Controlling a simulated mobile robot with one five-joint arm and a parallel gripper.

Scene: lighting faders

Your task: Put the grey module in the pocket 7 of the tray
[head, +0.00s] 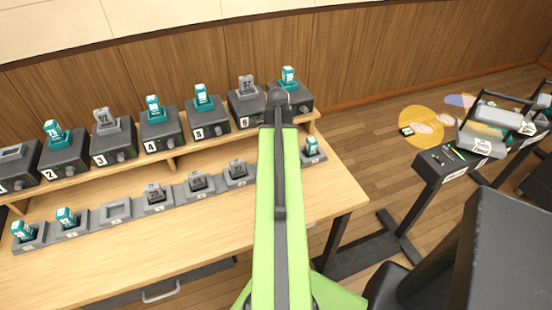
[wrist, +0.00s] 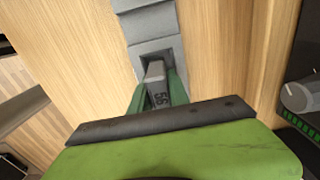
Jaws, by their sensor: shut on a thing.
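In the wrist view, my gripper (wrist: 157,82) is shut on a grey module (wrist: 157,88) with a dark number on it, between two green fingers. The module stands at a dark pocket opening in the grey tray row (wrist: 150,47); I cannot tell how deep it sits. A teal module (head: 311,147) is at the right end. My arm hides the gripper and the spot before that end.
Black numbered units (head: 161,134) stand on a raised wooden shelf behind the tray, holding teal and grey modules; the leftmost socket (head: 12,152) looks empty. The bare wooden desk (head: 190,228) is clear in front. A black stand (head: 450,165) is at the right.

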